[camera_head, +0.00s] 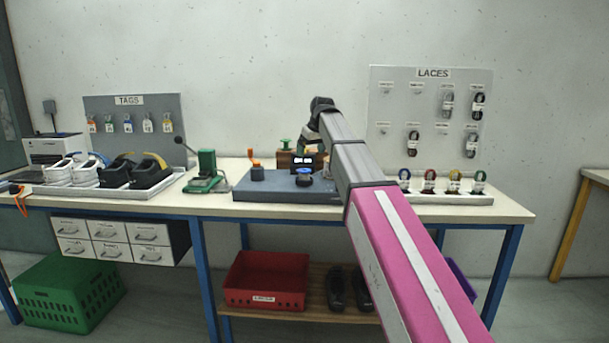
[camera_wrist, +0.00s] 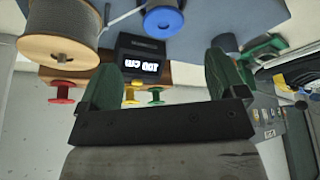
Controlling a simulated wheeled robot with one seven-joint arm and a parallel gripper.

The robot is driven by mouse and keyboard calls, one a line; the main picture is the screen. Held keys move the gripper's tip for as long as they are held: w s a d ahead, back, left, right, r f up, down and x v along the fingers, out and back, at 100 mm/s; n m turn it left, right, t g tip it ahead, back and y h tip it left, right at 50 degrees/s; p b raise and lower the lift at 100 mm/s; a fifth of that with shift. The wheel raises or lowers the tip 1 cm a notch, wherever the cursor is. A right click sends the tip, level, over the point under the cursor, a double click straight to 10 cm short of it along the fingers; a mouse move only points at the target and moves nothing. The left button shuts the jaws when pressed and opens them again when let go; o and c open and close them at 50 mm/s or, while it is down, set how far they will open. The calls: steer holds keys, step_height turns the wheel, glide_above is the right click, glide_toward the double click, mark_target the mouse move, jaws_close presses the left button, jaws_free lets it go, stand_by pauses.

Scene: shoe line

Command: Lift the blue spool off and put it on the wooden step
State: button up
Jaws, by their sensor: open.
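The blue spool (camera_head: 304,171) is on the grey-blue mat, in front of the black length counter. The wooden step (camera_head: 284,159) stands behind the counter. In the wrist view the step (camera_wrist: 178,79) appears as a brown strip with red, yellow and green spools by it. My gripper (camera_wrist: 161,62) is open, its two green fingers wide apart with nothing between them. In the head view my arm hides most of it.
The black counter (camera_wrist: 140,62) reads "100 cm". A large wood-flanged cord reel (camera_wrist: 62,25) is beside it. The mat (camera_head: 262,190) also bears an orange-topped tool (camera_head: 256,170). A green press (camera_head: 206,170) stands left; several lace bundles (camera_head: 429,181) stand right.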

mark_target(305, 170)
steer(key=x, duration=0.5)
steer(key=shift+f, duration=0.1)
steer(key=shift+s+x, duration=0.1)
steer(key=shift+x, duration=1.25)
steer(key=shift+s+x, duration=0.15)
steer(key=shift+x, duration=1.25)
steer(key=shift+a, duration=0.1)
steer(key=c, duration=1.1)
